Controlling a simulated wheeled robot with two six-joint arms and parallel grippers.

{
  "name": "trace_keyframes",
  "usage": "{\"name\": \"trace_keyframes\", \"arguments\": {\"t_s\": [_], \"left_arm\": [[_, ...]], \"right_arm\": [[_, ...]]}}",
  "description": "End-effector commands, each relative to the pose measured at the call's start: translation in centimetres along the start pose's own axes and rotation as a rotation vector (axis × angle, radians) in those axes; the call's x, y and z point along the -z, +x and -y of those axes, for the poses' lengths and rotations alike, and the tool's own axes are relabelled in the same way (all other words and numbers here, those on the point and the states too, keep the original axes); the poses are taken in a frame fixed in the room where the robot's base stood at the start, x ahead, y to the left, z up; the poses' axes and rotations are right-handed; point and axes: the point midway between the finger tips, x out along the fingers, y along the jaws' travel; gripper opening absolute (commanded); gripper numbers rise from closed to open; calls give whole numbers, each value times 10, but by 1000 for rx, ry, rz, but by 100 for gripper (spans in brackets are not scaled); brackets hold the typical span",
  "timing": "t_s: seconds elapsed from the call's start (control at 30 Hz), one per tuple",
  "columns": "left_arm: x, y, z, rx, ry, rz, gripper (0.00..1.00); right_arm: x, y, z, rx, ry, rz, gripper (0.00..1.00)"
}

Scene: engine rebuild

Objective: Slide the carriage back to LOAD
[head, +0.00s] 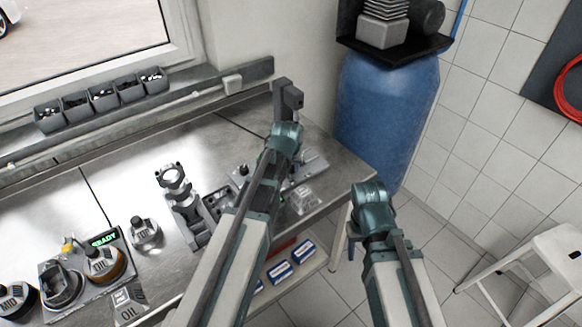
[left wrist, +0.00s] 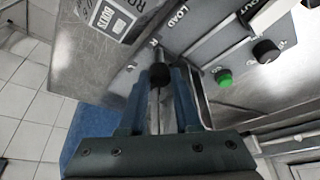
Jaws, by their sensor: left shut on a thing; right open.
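In the left wrist view my left gripper (left wrist: 160,95) is shut on a dark round knob (left wrist: 160,72) on a short metal rod, which I take to be the carriage's handle. The knob sits at the edge of a grey panel (left wrist: 195,45) with the word LOAD printed on it. The carriage body cannot be made out clearly. In the head view my left arm reaches over the machine (head: 318,165) at the bench's right end and hides much of it. My right gripper (head: 353,240) is open and empty, right of the bench.
The panel has a green button (left wrist: 224,77) and a black knob (left wrist: 266,52). A blue drum (head: 385,110) stands behind; a white stool (head: 545,255) is at right.

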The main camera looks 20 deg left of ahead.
Motion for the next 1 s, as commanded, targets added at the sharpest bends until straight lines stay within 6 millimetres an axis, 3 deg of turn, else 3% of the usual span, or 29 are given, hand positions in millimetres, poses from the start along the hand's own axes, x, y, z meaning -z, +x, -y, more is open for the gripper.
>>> {"name": "trace_keyframes", "arguments": {"t_s": [0.53, 1.0], "left_arm": [[-53, -22, 56, 2, -2, 1, 0], [-61, -25, 65, 4, 1, 4, 0]], "right_arm": [[0, 0, 0, 0, 0, 0, 50], [0, 0, 0, 0, 0, 0, 50]]}}
